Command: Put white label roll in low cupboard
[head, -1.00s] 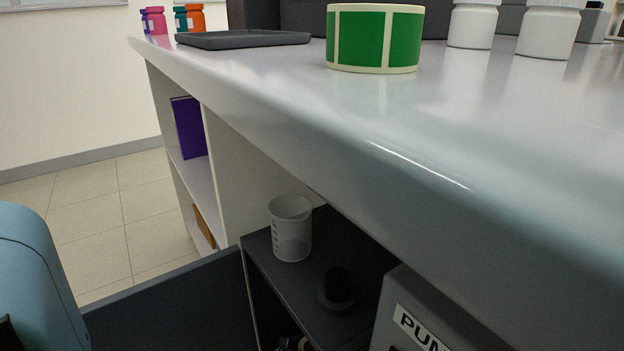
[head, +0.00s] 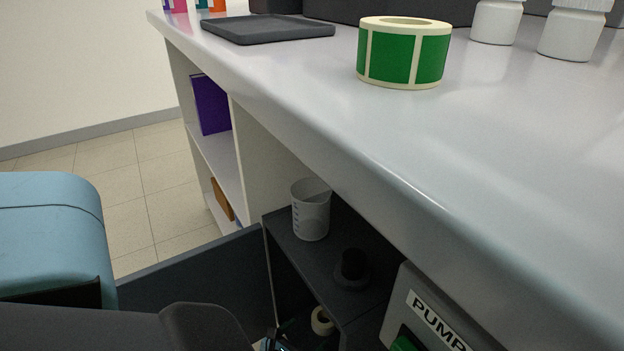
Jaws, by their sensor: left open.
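A pale roll with a tan core (head: 322,320), which looks like the white label roll, shows inside the low cupboard (head: 274,285), below its upper shelf. Its lower part and what it rests on are hard to see. My left gripper (head: 284,338) is at the bottom edge of the picture, just left of the roll. It is open, and a gap seems to show between it and the roll; the fingers are dark and partly cut off. My right gripper is out of view.
A beaker (head: 311,210) and a black knobbed object (head: 352,268) stand on the cupboard's upper shelf. A dark open door panel (head: 200,270) lies left. A pump box (head: 425,305) is right. The bench (head: 480,150) overhangs, carrying a green label roll (head: 403,55).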

